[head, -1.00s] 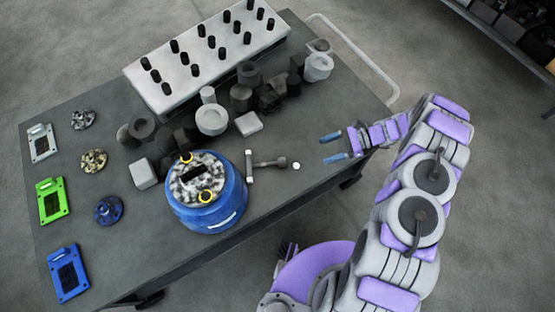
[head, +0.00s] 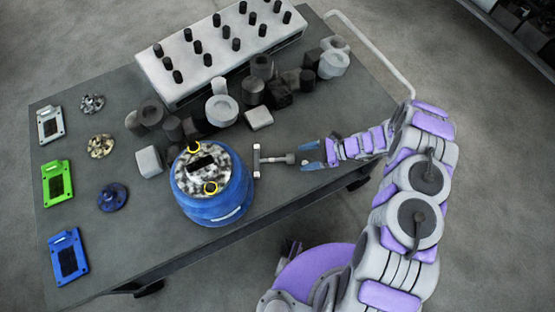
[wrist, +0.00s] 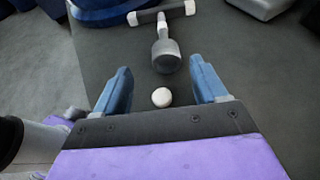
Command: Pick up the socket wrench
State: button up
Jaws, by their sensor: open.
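The socket wrench (head: 277,159) lies on the table just right of the blue drum, with its T-bar end toward the drum and its grey socket end toward my gripper. In the wrist view the wrench (wrist: 165,52) lies ahead, its socket end just beyond the fingertips. My gripper (head: 311,154) is open at the right end of the wrench. In the wrist view the blue fingers (wrist: 160,78) are spread apart with nothing gripped. A small white round piece (wrist: 161,97) shows between the fingers; in the head view it is mostly hidden by the gripper.
Behind are several grey and black blocks and cylinders (head: 221,110) and a white rack (head: 185,89) with black pegs. Coloured plates lie at the left. The table's front edge is close below the wrench.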

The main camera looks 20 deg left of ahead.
aim_at(293, 157)
jog(key=x, duration=0.2)
jog(key=b+x, duration=0.1)
jog(key=w+x, duration=0.1)
jog(key=x, duration=0.1)
jog(key=shift+s+a+f+b, duration=0.15)
jog(key=shift+a+f+b, duration=0.15)
jog(key=shift+a, duration=0.1)
grip_shut()
dwell(0.4)
jog(key=shift+r, duration=0.2)
notch_tip(293, 157, up, 13)
jog(key=p, duration=0.3)
jog(key=shift+f+p, duration=0.15)
jog(key=shift+p, duration=0.2)
